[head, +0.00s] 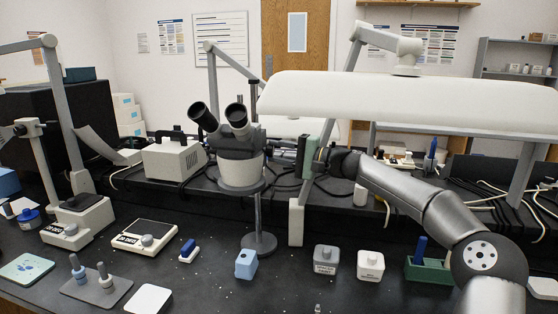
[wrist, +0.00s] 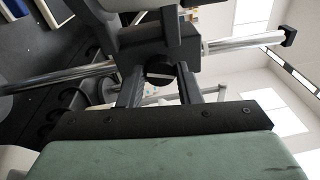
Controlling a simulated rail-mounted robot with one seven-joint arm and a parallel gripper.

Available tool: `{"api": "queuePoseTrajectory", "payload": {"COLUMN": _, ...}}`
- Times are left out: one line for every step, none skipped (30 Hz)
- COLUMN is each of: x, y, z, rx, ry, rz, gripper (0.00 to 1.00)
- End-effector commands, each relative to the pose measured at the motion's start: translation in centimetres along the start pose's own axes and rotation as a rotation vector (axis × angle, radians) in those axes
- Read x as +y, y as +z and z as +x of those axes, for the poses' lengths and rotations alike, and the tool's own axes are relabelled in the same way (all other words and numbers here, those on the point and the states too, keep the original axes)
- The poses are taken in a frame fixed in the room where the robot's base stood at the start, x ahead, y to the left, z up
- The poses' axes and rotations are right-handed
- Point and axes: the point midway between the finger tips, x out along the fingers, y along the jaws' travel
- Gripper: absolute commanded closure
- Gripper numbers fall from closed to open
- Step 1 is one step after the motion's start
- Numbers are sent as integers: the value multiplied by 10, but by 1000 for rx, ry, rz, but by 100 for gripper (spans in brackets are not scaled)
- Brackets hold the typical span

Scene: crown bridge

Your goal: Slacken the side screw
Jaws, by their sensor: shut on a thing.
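The side screw (wrist: 159,71) shows in the wrist view as a dark round knob with a pale line across it. It sits on a dark clamp block (wrist: 158,38) on a bright metal rod (wrist: 243,41). My gripper (wrist: 160,78) has its two dark fingers on either side of the knob and is shut on it. In the head view my gripper (head: 300,157) is right of the microscope (head: 240,150), with its green-grey body (head: 310,150) showing. The screw cannot be made out in that view. The fingertip contact is partly hidden by the block.
A lit white lamp hood (head: 410,100) hangs over my arm. The microscope's post stands on a round base (head: 259,243). Cables lie along the raised back shelf.

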Motion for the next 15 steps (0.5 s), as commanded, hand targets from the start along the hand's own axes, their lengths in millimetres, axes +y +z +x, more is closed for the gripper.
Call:
{"api": "queuePoseTrajectory", "payload": {"x": 0, "y": 0, "z": 0, "rx": 0, "ry": 1, "rz": 0, "gripper": 92}}
{"api": "queuePoseTrajectory", "payload": {"x": 0, "y": 0, "z": 0, "rx": 0, "ry": 1, "rz": 0, "gripper": 92}}
{"api": "queuePoseTrajectory", "payload": {"x": 0, "y": 0, "z": 0, "rx": 0, "ry": 1, "rz": 1, "gripper": 92}}
{"api": "queuePoseTrajectory", "payload": {"x": 0, "y": 0, "z": 0, "rx": 0, "ry": 1, "rz": 1, "gripper": 92}}
{"api": "queuePoseTrajectory", "payload": {"x": 0, "y": 0, "z": 0, "rx": 0, "ry": 1, "rz": 1, "gripper": 92}}
{"api": "queuePoseTrajectory", "payload": {"x": 0, "y": 0, "z": 0, "rx": 0, "ry": 1, "rz": 2, "gripper": 66}}
{"api": "queuePoseTrajectory", "payload": {"x": 0, "y": 0, "z": 0, "rx": 0, "ry": 1, "rz": 2, "gripper": 58}}
{"api": "queuePoseTrajectory", "payload": {"x": 0, "y": 0, "z": 0, "rx": 0, "ry": 1, "rz": 2, "gripper": 50}}
{"api": "queuePoseTrajectory", "payload": {"x": 0, "y": 0, "z": 0, "rx": 0, "ry": 1, "rz": 2, "gripper": 47}}
{"api": "queuePoseTrajectory", "payload": {"x": 0, "y": 0, "z": 0, "rx": 0, "ry": 1, "rz": 2, "gripper": 47}}
{"api": "queuePoseTrajectory", "payload": {"x": 0, "y": 0, "z": 0, "rx": 0, "ry": 1, "rz": 2, "gripper": 47}}
{"api": "queuePoseTrajectory", "payload": {"x": 0, "y": 0, "z": 0, "rx": 0, "ry": 1, "rz": 3, "gripper": 47}}
{"api": "queuePoseTrajectory", "payload": {"x": 0, "y": 0, "z": 0, "rx": 0, "ry": 1, "rz": 3, "gripper": 47}}
{"api": "queuePoseTrajectory", "payload": {"x": 0, "y": 0, "z": 0, "rx": 0, "ry": 1, "rz": 3, "gripper": 47}}
{"api": "queuePoseTrajectory", "payload": {"x": 0, "y": 0, "z": 0, "rx": 0, "ry": 1, "rz": 3, "gripper": 47}}
